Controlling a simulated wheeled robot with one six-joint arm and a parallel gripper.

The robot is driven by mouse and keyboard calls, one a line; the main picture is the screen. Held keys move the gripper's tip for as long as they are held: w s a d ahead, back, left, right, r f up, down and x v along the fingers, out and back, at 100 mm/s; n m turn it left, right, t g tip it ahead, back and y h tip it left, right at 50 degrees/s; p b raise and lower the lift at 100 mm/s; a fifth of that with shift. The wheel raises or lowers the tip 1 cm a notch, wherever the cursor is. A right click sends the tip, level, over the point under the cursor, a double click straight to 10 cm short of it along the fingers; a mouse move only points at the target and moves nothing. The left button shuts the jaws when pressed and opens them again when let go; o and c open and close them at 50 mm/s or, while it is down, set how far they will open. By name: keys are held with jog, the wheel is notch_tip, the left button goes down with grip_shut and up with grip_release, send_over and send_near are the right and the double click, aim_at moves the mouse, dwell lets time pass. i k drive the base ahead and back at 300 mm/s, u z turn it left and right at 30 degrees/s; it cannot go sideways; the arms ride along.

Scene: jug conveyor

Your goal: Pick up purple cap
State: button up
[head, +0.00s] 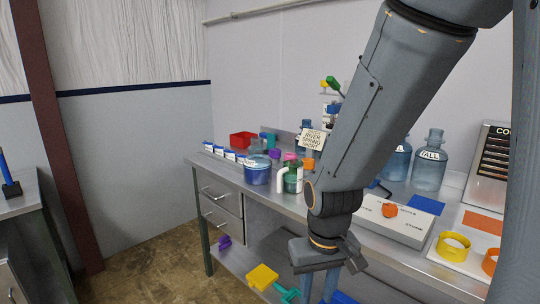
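Several small purple things show in the head view, and I cannot tell for sure which is the cap. One purple piece (276,154) is on the bench top among the jars and bottles. A third purple piece (224,242) lies low, near the lower shelf. My gripper (322,284) hangs at the end of my arm at the bottom centre, in front of the bench and below its top, apart from these pieces.
The bench (345,224) holds a blue tub (257,176), a white-handled jug (290,180), a red bin (242,139) and a tall blue bottle (429,165). A yellow piece (262,277) lies low, left of my gripper. Floor at left is clear.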

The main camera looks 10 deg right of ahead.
aim_at(274, 153)
jog(key=u, duration=0.7)
jog(key=i, duration=0.75)
jog(key=u, duration=0.75)
jog(key=i, duration=0.8)
jog(key=z, duration=0.7)
jog(key=i, duration=0.8)
jog(key=z, duration=0.75)
